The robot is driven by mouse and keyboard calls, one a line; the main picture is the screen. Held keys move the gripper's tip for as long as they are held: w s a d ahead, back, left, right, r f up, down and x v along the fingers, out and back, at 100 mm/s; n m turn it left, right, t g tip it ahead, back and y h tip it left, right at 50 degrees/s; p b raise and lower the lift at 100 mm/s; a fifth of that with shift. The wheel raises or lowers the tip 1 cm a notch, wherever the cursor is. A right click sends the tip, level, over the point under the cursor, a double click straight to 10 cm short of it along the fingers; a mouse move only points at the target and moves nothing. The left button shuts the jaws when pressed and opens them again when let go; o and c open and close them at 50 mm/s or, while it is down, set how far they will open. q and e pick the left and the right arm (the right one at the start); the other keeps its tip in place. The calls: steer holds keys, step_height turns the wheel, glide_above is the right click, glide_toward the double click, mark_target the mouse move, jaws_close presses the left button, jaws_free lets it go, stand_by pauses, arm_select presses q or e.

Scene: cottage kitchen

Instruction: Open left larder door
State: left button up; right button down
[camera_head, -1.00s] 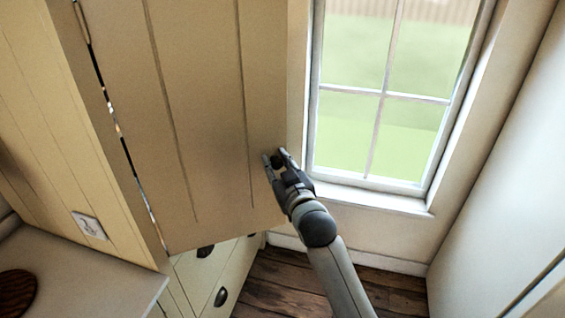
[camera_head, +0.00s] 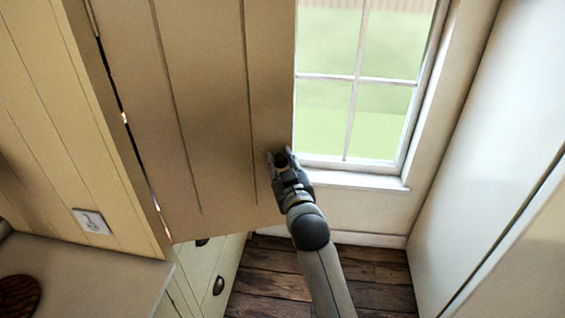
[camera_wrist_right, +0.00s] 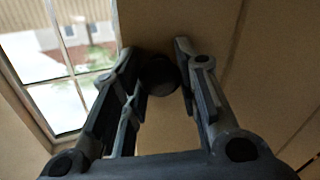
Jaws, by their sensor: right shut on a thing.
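The left larder door (camera_head: 215,110) is a tan panelled door standing swung out, with a thin gap along its hinge side at the left. Its round dark knob (camera_wrist_right: 160,74) sits near the door's free edge in the right wrist view. My right gripper (camera_head: 279,158) is at this knob, one finger on either side of it, and shut on it. The same gripper (camera_wrist_right: 157,85) shows large in the wrist view. The knob is mostly hidden by the fingers in the head view. My left gripper is not in view.
A window (camera_head: 360,85) with a white sill is behind the door's free edge. Drawers with dark cup handles (camera_head: 218,285) are below the door. A counter (camera_head: 90,270) is at lower left, a pale smooth panel (camera_head: 475,150) at right. Wooden floor (camera_head: 370,275) lies open between.

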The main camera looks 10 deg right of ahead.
steer(key=shift+r, duration=0.1)
steer(key=c, duration=1.1)
jaws_free()
steer(key=s, duration=1.2)
steer(key=shift+d, duration=0.1)
